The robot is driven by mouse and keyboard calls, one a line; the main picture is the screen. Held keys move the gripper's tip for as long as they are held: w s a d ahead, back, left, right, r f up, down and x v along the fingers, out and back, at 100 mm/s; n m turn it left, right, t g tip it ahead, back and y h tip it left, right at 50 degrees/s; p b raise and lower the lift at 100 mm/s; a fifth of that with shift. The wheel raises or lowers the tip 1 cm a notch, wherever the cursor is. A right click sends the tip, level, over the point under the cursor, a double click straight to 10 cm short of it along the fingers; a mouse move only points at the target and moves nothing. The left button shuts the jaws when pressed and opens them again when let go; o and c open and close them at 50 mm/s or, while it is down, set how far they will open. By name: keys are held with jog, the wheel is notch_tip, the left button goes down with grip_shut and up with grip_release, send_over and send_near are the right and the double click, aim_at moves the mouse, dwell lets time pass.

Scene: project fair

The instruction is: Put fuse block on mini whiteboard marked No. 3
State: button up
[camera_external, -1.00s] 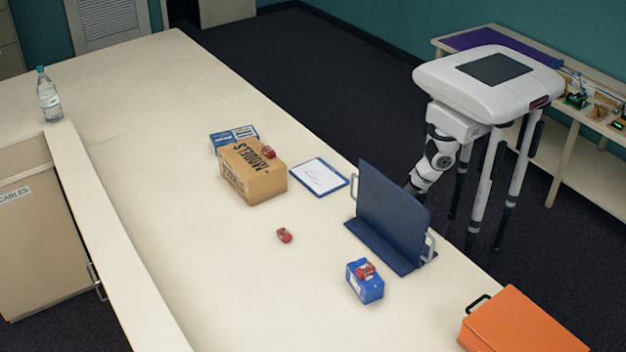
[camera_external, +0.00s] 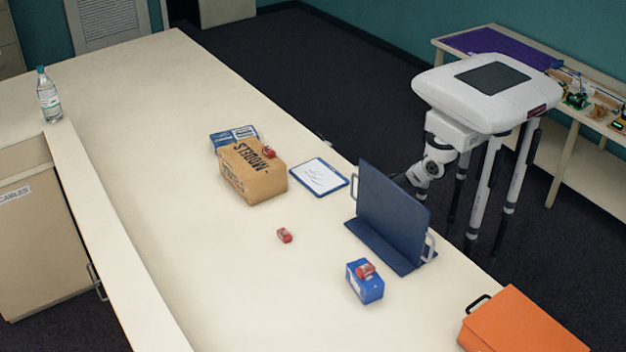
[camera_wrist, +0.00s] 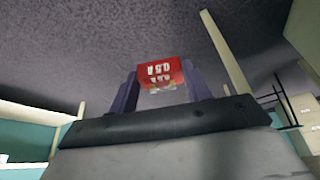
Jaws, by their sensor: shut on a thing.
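My gripper (camera_wrist: 158,80) is shut on a red fuse block (camera_wrist: 160,72) in the wrist view; its label reads 0.5 A, upside down. Dark floor shows behind it. In the external view my gripper and this block cannot be made out; my arm passes behind the blue upright panel. A small whiteboard (camera_external: 318,177) with a blue frame lies flat near the table's far edge; its writing is too small to read. Other red blocks sit on the cardboard box (camera_external: 269,152), on the bare table (camera_external: 284,235) and on a blue box (camera_external: 365,270).
The blue upright panel (camera_external: 393,212) with side handles stands right of the whiteboard, near my arm. The MODELS cardboard box (camera_external: 250,178) stands left of the whiteboard. An orange case (camera_external: 525,325) lies at the front right.

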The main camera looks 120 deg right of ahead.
jog(key=s+d+m, duration=0.1)
jog(key=s+d, duration=0.1)
jog(key=s, duration=0.3)
jog(key=s+d+r, duration=0.1)
jog(key=d+r, duration=0.1)
jog(key=r, duration=0.9)
jog(key=d+r, duration=0.2)
jog(key=r, duration=0.9)
jog(key=w+a+r+n+t+p, duration=0.1)
jog(key=w+a+r+n+p, duration=0.3)
jog(key=w+r, duration=0.65)
notch_tip(320, 180, up, 18)
jog(key=n+t+y+p, duration=0.3)
jog(key=n+t+p, duration=0.35)
jog(key=n, duration=0.85)
send_over(322, 180)
jog(key=s+p, duration=0.1)
jog(key=s, duration=0.1)
jog(key=g, duration=0.2)
jog(key=shift+m, duration=0.3)
jog(key=f, duration=0.7)
jog(key=f+p, duration=0.1)
jog(key=f, duration=0.6)
jog(key=shift+w+a+f, duration=0.15)
jog(key=shift+a+f, duration=0.05)
jog(key=shift+f+p, duration=0.35)
jog(key=shift+f, duration=1.8)
